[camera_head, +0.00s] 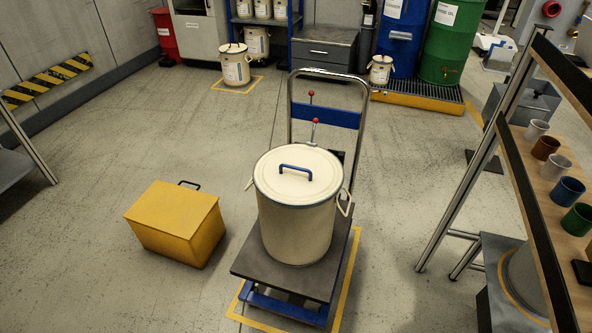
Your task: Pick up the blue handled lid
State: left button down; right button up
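The blue handled lid (273,178) is a round cream disc with a blue bar handle (295,171) across its top. It sits on a tall cream drum (297,232) with side handles, in the middle of the head view. The drum stands upright on the dark platform of a trolley (250,266). The inside of the drum is hidden by the lid. Neither of my grippers shows in the head view.
A yellow box (174,222) with a black handle sits on the floor left of the trolley. The trolley's metal push frame (367,110) rises behind the drum. A shelf with several cups (566,190) stands at right.

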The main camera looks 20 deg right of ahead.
aim_at(291, 176)
jog(key=z, duration=0.35)
jog(key=i+j+z, duration=0.2)
jog(key=z, duration=0.25)
jog(key=i+j+z, duration=0.1)
jog(key=j+z, duration=0.35)
jog(key=i+j+z, duration=0.1)
jog(key=j+z, duration=0.4)
jog(key=l, duration=0.1)
